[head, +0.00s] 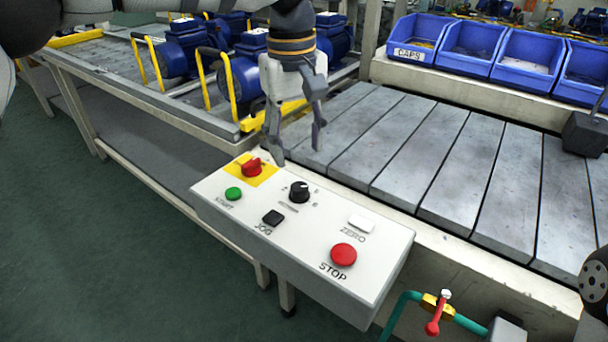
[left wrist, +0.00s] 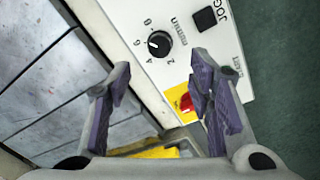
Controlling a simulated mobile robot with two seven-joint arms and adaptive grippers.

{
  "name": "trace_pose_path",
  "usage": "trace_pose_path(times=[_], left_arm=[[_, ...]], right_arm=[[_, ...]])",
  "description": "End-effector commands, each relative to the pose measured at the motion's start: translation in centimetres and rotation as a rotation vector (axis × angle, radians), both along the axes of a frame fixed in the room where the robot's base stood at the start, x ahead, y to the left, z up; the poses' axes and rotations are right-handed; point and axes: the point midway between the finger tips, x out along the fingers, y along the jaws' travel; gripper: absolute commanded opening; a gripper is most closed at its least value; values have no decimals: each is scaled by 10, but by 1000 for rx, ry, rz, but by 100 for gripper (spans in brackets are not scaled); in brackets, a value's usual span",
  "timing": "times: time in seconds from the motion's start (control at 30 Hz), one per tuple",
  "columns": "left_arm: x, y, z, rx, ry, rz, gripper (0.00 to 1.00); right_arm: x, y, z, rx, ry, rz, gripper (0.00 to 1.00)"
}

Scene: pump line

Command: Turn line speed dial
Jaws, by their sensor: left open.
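The line speed dial is a black round knob (head: 299,192) with a white mark, on the top of a pale control box (head: 270,240). Numbers are printed around it. In the left wrist view the dial (left wrist: 159,44) shows in full at the upper middle, ahead of the fingertips. My left gripper (head: 297,148) comes down from above, open and empty, with its fingers spread. In the head view its fingertips are beyond the dial, near the box's far edge, apart from the knob. My right gripper is not in view.
Around the dial are a red switch on a yellow plate (head: 252,168), a green START button (head: 233,194), a black JOG button (head: 273,218), a white ZERO button (head: 361,222) and a red STOP button (head: 343,254). A slatted conveyor (head: 430,150) lies behind. Blue pumps (head: 182,52) stand back left.

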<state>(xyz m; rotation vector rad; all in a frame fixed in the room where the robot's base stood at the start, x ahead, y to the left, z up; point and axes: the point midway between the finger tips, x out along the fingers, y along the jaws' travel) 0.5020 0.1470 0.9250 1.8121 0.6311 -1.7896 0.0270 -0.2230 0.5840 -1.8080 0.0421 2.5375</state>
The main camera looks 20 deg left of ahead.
Motion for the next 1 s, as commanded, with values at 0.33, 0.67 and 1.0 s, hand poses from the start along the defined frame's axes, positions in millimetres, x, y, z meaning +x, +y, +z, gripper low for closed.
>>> trace_pose_path(times=[0.33, 0.67, 1.0], left_arm=[[1, -2, -76, 3, 1, 1, 48], [2, -2, -85, 3, 0, 1, 48], [2, -2, -85, 3, 0, 2, 0]], right_arm=[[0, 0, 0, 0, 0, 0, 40], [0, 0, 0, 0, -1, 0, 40], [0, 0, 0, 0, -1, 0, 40]])
